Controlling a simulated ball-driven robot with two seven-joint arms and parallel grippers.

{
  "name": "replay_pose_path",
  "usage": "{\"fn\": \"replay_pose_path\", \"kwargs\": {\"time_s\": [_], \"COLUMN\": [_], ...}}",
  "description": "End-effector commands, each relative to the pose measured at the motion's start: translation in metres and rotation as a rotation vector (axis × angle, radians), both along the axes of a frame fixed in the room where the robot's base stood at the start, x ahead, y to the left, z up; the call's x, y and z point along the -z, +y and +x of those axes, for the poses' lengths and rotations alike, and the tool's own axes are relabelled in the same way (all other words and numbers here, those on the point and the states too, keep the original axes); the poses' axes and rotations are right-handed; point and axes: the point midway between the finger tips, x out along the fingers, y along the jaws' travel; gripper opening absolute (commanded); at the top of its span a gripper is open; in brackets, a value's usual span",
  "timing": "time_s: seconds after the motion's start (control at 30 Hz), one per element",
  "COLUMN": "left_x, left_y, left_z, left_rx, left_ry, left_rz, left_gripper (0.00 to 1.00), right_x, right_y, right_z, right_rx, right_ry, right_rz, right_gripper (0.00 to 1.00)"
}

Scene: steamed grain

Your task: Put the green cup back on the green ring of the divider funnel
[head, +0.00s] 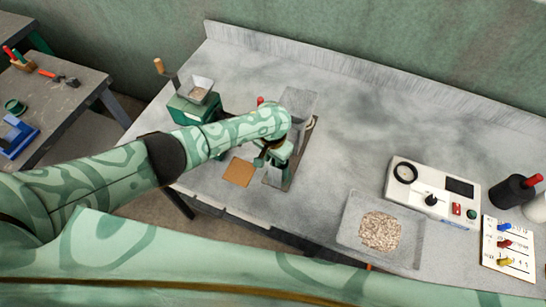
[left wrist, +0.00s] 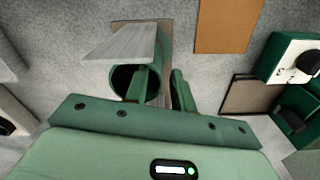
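My left gripper (head: 270,158) is low over the near part of a small stand on the bench. In the left wrist view its two fingers (left wrist: 161,92) are a little apart. One finger overlaps the dark mouth of a green cup (left wrist: 122,78) and the other is outside its right side, so the cup's wall lies between them. I cannot tell whether they grip it. A grey flat piece (left wrist: 115,42) covers part of the cup. A grey funnel-like part (head: 299,103) shows behind my wrist in the head view. The green ring is not clearly visible. My right gripper is out of view.
A green mill (head: 183,110) with a crank stands left of my forearm. A brown square (head: 238,172) lies near the front edge. A clear tray of grain (head: 380,231) and a white control box (head: 433,188) are to the right. The bench middle is clear.

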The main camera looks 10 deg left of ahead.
Motion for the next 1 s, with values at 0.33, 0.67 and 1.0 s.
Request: {"fn": "replay_pose_path", "kwargs": {"time_s": [0.33,0.67,1.0], "left_x": [-0.070,-0.120,-0.123], "left_y": [0.000,0.000,0.000], "left_z": [0.000,0.000,0.000], "left_rx": [0.001,0.000,0.000], "left_ry": [-0.003,0.000,0.000], "left_rz": [-0.001,0.000,0.000], "left_gripper": [0.25,0.25,0.25], "right_x": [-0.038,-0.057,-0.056], "right_y": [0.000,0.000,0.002], "right_z": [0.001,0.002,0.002], "right_rx": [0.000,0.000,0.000], "right_ry": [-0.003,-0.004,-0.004], "right_rz": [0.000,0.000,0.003], "right_gripper": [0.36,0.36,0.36]}}
